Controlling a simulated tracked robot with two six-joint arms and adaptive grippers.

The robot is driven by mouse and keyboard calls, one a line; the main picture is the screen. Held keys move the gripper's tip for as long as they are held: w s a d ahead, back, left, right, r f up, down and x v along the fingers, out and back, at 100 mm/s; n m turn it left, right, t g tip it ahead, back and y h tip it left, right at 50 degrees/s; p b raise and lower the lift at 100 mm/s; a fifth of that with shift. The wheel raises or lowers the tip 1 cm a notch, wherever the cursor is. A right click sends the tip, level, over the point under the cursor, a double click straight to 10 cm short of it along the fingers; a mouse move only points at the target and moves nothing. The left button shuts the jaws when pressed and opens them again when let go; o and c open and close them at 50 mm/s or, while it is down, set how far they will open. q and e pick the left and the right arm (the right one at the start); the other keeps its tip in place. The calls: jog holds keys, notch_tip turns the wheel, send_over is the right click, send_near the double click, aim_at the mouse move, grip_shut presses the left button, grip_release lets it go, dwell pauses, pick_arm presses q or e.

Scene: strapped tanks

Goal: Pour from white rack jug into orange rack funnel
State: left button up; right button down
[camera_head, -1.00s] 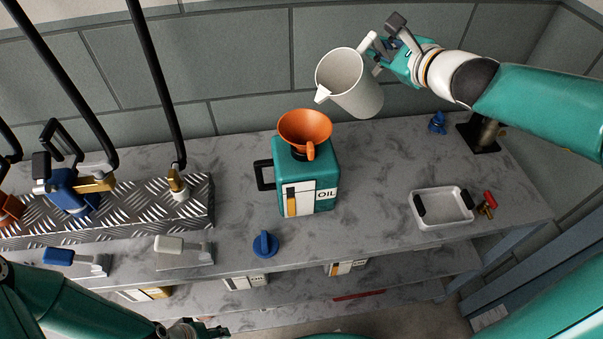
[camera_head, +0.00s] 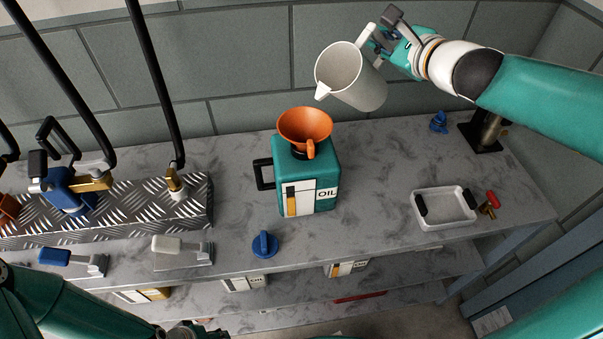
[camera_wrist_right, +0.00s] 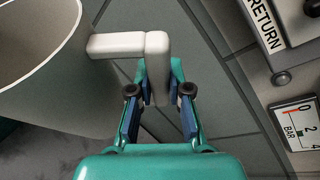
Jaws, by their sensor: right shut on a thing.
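The white jug (camera_head: 352,80) is up in the air above and slightly right of the orange funnel (camera_head: 304,127), apart from it. The jug is tilted, its spout pointing down and left towards the funnel. No stream shows, and its contents cannot be told. The funnel sits in the top of a teal OIL can (camera_head: 308,185) on the grey bench. My right gripper (camera_head: 380,42) is shut on the jug's handle. In the right wrist view the fingers (camera_wrist_right: 158,92) are on both sides of the white handle. My left gripper (camera_head: 195,330) is barely in view at the bottom edge.
A white tray (camera_head: 447,222), a red-handled valve (camera_head: 490,204) and a blue knob (camera_head: 439,122) are on the bench to the right. A blue cap (camera_head: 265,245) lies in front of the can. A tread-plate block (camera_head: 130,205) with black hoses fills the left. A tiled wall stands behind.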

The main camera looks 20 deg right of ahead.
aim_at(378, 27)
dwell(0.7)
jog(key=shift+a+r+b, duration=0.15)
jog(key=shift+r+b, duration=0.15)
jog(key=shift+b, duration=0.05)
jog(key=shift+s+a+r+n, duration=0.1)
jog(key=shift+a+r+n, duration=0.05)
jog(key=shift+r+n, duration=0.3)
jog(key=shift+a+b, duration=0.1)
jog(key=shift+b, duration=0.25)
dwell(0.9)
jog(key=shift+a+r+n+h, duration=0.2)
jog(key=shift+r+n+h, duration=0.05)
jog(key=shift+r+h, duration=0.1)
jog(key=shift+s+r+t+b, duration=0.1)
jog(key=shift+r+t+b, duration=0.2)
jog(key=shift+b, duration=0.05)
jog(key=shift+a, duration=0.15)
dwell(1.1)
